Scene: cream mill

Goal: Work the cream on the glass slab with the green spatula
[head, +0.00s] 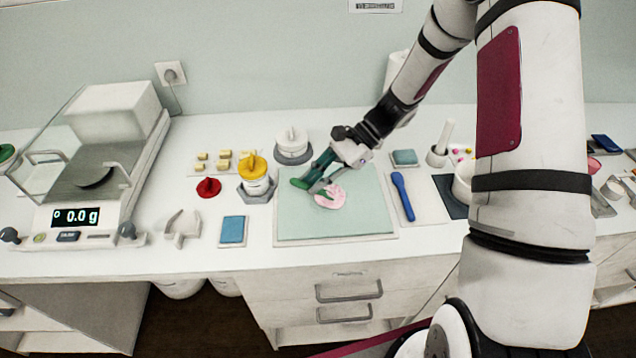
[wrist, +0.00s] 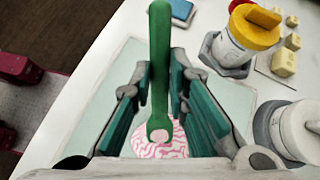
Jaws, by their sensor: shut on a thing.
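The glass slab (head: 365,222) is a pale green square on the bench in the middle of the head view. A patch of pink cream (head: 331,197) lies on it, and its streaked pink and white surface shows in the wrist view (wrist: 178,148). My gripper (head: 322,183) is low over the slab, beside the cream. It is shut on the green spatula (wrist: 159,60), which runs between the fingers in the wrist view. The spatula's near end, with a pale round spot, overlaps the cream in that view. I cannot tell whether the spatula touches the cream.
A yellow-lidded jar (head: 254,178) and a white-lidded jar (head: 292,145) stand left of and behind the slab. A blue tool (head: 403,196) lies to its right. A blue pad (head: 232,230) and a red knobbed piece (head: 208,187) lie left. A balance (head: 95,180) reads 0.0 g.

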